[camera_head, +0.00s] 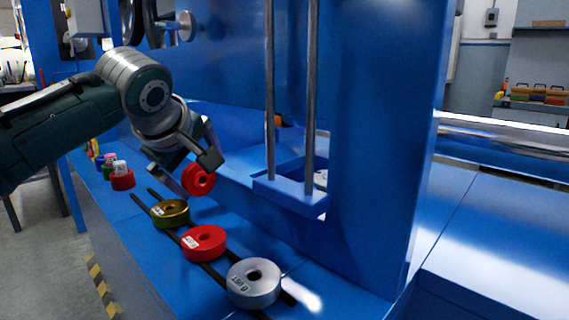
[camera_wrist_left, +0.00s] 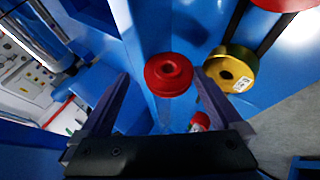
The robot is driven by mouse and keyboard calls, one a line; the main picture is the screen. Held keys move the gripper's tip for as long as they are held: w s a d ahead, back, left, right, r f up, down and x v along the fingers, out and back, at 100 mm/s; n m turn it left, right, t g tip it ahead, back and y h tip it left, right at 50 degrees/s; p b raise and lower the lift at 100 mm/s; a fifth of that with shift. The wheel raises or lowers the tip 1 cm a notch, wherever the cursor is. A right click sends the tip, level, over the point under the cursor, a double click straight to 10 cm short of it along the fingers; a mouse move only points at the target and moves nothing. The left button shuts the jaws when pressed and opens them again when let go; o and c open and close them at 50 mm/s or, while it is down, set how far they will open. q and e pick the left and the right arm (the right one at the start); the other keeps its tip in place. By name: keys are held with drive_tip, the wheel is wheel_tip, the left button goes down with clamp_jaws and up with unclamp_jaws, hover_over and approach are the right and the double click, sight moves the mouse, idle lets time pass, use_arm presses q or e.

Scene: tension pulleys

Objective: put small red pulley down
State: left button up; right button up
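The small red pulley (camera_head: 198,180) is at the fingertips of my left gripper (camera_head: 188,172), its holed face tilted toward the head camera. In the left wrist view the pulley (camera_wrist_left: 168,74) lies ahead of my left gripper's two fingers (camera_wrist_left: 162,78). The fingers are spread, with a clear gap at the pulley's left side; the right fingertip is close to its edge, and I cannot tell whether it touches. What supports the pulley is not clear. My right gripper is not in view.
A gold pulley (camera_head: 170,212), a larger red pulley (camera_head: 204,243) and a grey pulley (camera_head: 254,283) lie along black rails on the blue bench. A red piece with a white top (camera_head: 122,178) stands farther left. Two vertical rods (camera_head: 270,90) and a blue column (camera_head: 375,150) stand right.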

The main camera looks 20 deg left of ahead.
use_arm(q)
drive_tip(key=shift+r, duration=0.55)
drive_tip(key=p+v, duration=0.5)
drive_tip(key=v, duration=0.7)
drive_tip(key=s+d+f+m+g+h, duration=0.1)
drive_tip(key=s+d+f+m, duration=0.2)
drive_tip(key=s+f+m, duration=0.2)
drive_tip(key=s+d+f+m+g+h, duration=0.1)
drive_tip(key=s+d+f+m, duration=0.3)
drive_tip(key=s, duration=0.7)
drive_tip(key=s+d+f+m+g+h, duration=0.1)
drive_tip(key=s+d+f+m+g, duration=0.1)
drive_tip(key=s+d+f+m, duration=0.2)
drive_tip(key=s+f+m, duration=0.3)
drive_tip(key=s+m, duration=0.1)
drive_tip(key=s, duration=0.1)
drive_tip(key=shift+m+g, duration=0.3)
drive_tip(key=shift+g, duration=0.1)
drive_tip(key=shift+s, duration=0.1)
